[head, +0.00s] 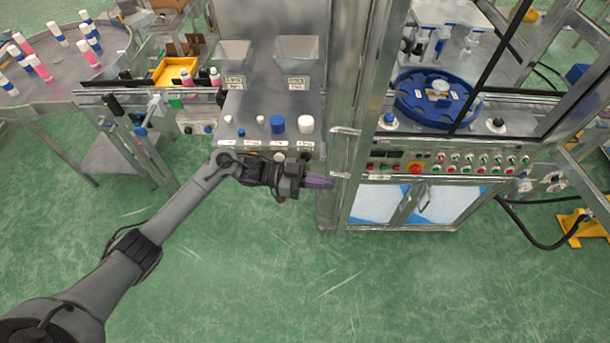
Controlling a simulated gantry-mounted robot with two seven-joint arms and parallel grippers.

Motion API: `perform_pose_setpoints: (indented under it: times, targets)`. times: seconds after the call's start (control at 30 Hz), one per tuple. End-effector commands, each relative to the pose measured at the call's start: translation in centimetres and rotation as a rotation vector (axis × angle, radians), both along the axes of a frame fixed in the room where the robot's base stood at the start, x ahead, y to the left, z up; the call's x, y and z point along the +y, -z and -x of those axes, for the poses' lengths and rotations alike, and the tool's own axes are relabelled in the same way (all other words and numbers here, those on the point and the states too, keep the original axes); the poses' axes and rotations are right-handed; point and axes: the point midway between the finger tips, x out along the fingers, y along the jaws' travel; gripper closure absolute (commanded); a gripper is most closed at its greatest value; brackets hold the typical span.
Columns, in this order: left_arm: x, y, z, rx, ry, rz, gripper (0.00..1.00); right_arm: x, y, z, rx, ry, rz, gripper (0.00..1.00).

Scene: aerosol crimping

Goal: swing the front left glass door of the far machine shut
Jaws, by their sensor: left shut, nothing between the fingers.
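The machine (440,165) with the metal-framed enclosure stands right of centre. A tall metal frame (369,90) rises at its front left, with short bar-like fittings at its left edge. I cannot tell which part is the front left glass door or how far it stands open, as the glass hardly shows. My left gripper (318,181) has purple fingers, shut and empty, pointing right at the lower part of this frame. The fingertips are close to it; I cannot tell if they touch. My right gripper is not in view.
Left of the frame is a metal bench with blue and white caps (277,124) and two hoppers (297,50). A blue rotary table (437,98) sits inside the machine, above a button panel. A round table (62,82) with bottles is far left. Green floor (300,285) is clear in front.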

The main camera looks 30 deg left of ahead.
Motion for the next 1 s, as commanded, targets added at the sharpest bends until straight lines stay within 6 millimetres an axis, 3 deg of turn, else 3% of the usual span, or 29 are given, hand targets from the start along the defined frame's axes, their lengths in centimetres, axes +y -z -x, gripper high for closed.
perform_pose_setpoints:
  times: [0.23,0.77,1.0]
  targets:
    - [-2.0,-0.1,-0.8,0.000,0.001,0.000,1.00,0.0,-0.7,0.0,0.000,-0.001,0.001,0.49]
    - [-2.5,0.0,-0.9,-0.001,-0.002,0.001,1.00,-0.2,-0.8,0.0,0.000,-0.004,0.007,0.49]
    - [-4.7,-0.2,-1.4,0.000,-0.053,0.003,1.00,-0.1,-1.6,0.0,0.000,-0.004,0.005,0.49]
